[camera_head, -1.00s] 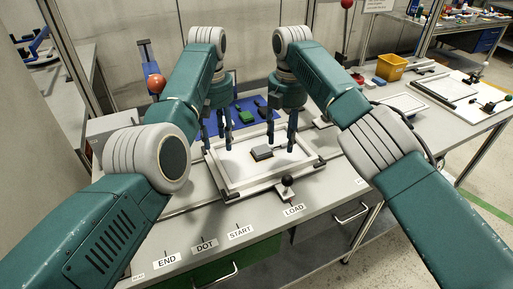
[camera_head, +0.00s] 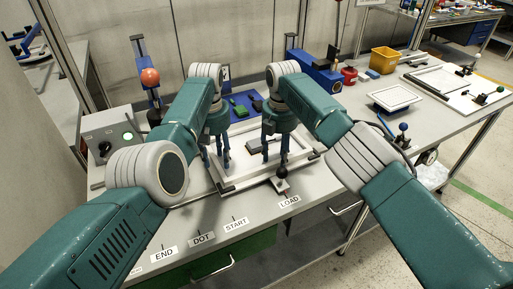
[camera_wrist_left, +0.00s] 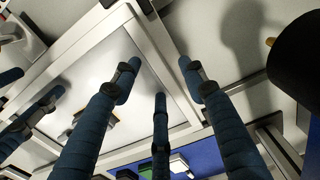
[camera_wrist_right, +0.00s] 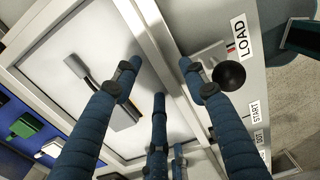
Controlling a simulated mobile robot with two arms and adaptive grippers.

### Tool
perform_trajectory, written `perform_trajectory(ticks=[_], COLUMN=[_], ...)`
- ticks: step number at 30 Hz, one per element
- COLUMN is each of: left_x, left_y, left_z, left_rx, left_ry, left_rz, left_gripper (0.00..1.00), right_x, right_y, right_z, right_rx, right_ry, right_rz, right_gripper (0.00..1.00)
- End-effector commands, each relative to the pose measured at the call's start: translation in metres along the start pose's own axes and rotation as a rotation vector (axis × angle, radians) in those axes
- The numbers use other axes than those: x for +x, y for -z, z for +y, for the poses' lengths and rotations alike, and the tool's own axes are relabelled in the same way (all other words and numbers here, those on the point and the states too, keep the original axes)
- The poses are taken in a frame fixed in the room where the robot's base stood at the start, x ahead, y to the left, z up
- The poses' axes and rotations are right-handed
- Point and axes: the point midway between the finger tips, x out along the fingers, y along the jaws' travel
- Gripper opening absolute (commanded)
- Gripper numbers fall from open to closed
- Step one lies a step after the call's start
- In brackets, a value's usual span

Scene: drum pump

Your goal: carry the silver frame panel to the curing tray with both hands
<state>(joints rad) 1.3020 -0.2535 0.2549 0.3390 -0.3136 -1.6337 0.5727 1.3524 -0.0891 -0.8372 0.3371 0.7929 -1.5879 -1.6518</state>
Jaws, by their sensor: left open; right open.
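The silver frame panel (camera_head: 238,160), a pale sheet with a silver rim, lies on the bench under both grippers. A small grey block with a dark handle (camera_wrist_right: 100,85) shows on its sheet in the right wrist view. My left gripper (camera_head: 217,166) is open over the left part of the panel; the rim crosses between its fingers in the left wrist view. My right gripper (camera_head: 275,160) is open over the panel's right part, a rim bar between its fingers in the right wrist view. Contact cannot be told. A smaller white framed tray (camera_head: 396,97) sits right; I cannot tell whether it is the curing tray.
A black-knobbed lever (camera_head: 281,174) stands at the panel's front edge near the LOAD label. A blue vise-like device (camera_head: 320,70), a yellow bin (camera_head: 384,60) and a white board with clamps (camera_head: 485,95) are further right. A control box (camera_head: 110,135) stands left.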

Motion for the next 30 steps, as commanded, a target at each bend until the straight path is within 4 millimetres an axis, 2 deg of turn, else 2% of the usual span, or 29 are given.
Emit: perform_trajectory(ticks=[4,12,14,19,30], left_x=[0.0080,0.0090,0.0090,0.0089,0.0072], left_y=[-0.0001,-0.0002,-0.0002,-0.0002,0.0004], left_z=[-0.0001,0.0000,0.0001,0.0001,0.0005], left_rx=[0.000,0.000,0.000,0.000,0.000], left_ry=[0.000,0.000,0.000,0.000,-0.002], left_rz=[0.000,0.000,0.000,0.000,0.002], left_gripper=[0.43,0.43,0.35,0.01,0.00], right_x=[0.0081,0.0090,0.0090,0.0088,0.0071], right_y=[0.0000,0.0000,0.0000,0.0000,0.0000], right_z=[-0.0005,-0.0002,-0.0002,-0.0002,0.0008], right_rx=[0.001,0.000,0.000,0.000,0.000], right_ry=[0.001,0.000,0.000,0.000,-0.003], right_rz=[0.000,0.000,0.000,0.000,-0.001], right_gripper=[0.43,0.43,0.35,0.01,0.00])
